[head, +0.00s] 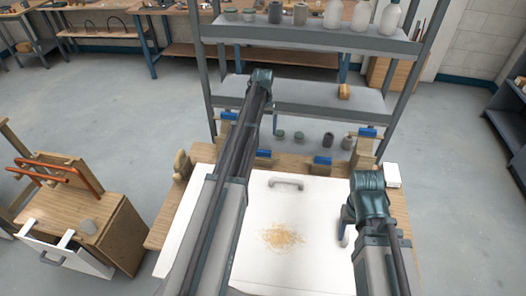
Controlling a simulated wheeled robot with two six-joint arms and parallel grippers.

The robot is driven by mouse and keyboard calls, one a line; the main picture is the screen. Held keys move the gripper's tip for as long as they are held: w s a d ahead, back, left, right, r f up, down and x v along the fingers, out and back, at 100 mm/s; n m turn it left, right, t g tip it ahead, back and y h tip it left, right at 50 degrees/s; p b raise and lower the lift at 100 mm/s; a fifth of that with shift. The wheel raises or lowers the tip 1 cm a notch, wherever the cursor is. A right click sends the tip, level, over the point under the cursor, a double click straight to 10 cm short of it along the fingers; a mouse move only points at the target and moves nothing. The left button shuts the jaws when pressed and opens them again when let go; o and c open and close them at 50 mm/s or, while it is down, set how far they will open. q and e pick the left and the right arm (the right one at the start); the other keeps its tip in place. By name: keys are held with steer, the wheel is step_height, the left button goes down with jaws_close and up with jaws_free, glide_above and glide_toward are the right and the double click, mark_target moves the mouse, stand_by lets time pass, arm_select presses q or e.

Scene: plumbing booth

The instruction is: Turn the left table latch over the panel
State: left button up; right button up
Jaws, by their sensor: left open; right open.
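A white panel (300,215) with a grey handle (286,184) and a tan scattered patch lies on the wooden table (160,225). A tan, knobbly upright piece (181,167) stands at the table's left side by the panel; I cannot tell whether it is the left table latch. Blue-topped pieces (263,154) and (322,160) sit along the panel's far edge. My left gripper (275,122) hangs beyond that edge, in front of the shelf, open and apart from the panel. My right gripper (344,232) is over the panel's right part, open and empty. My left arm hides part of the panel's left side.
A grey metal shelf (310,95) with bottles and jars stands right behind the table. Wooden posts with blue tops (367,132) rise at the table's back. A white box (392,176) sits at back right. A wooden cabinet (125,235) with orange pipes stands left.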

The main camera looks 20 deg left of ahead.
mark_target(263, 151)
arm_select(q)
step_height(263, 151, down, 13)
steer(key=b, duration=1.2)
steer(key=shift+r, duration=0.1)
arm_select(e)
step_height(263, 151, down, 13)
steer(key=shift+r, duration=0.1)
steer(key=shift+r, duration=0.1)
arm_select(q)
jaws_close()
